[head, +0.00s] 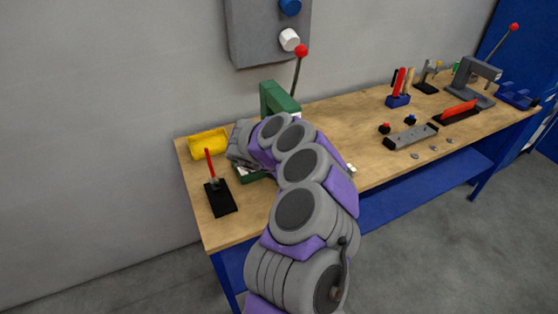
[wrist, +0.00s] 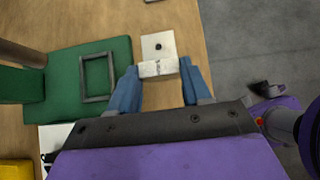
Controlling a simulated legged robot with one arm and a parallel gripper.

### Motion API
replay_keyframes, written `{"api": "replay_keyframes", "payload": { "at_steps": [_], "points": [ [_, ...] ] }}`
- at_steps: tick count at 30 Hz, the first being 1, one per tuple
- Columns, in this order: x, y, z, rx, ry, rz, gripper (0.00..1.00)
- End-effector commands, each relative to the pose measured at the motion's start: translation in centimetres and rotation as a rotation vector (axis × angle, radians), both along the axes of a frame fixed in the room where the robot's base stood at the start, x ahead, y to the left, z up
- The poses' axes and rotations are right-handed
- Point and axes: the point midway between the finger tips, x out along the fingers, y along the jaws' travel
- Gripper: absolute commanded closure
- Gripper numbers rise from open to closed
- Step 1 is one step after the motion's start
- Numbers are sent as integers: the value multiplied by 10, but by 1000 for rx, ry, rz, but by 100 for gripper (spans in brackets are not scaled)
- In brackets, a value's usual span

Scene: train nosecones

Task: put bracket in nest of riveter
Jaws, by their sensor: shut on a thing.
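The bracket (wrist: 158,46) is a pale L-shaped piece with a dark hole in its plate. In the wrist view my gripper (wrist: 158,67) is shut on its upright flange, one blue finger on each side. The riveter (head: 280,99) is green with a red-knobbed lever. Its green base shows in the wrist view (wrist: 62,62), left of my gripper. The nest (wrist: 97,77) is a grey rectangular frame on that base; it looks empty. The bracket is to the right of the nest, apart from it, over the wooden bench.
A yellow bin (head: 208,143) and a black stand with a red handle (head: 219,197) are at the bench's left end. A pale plate (wrist: 55,136) lies beside the riveter base. Tools, a grey bar (head: 411,137) and another press (head: 471,82) stand farther right.

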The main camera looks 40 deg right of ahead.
Motion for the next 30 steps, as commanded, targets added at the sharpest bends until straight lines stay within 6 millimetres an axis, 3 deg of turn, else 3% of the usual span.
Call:
{"api": "replay_keyframes", "payload": {
  "at_steps": [10,30],
  "points": [
    [45,-12,-4,-6,-1,1,87],
    [108,-30,-9,-4,-1,-2,87]
  ]
}}
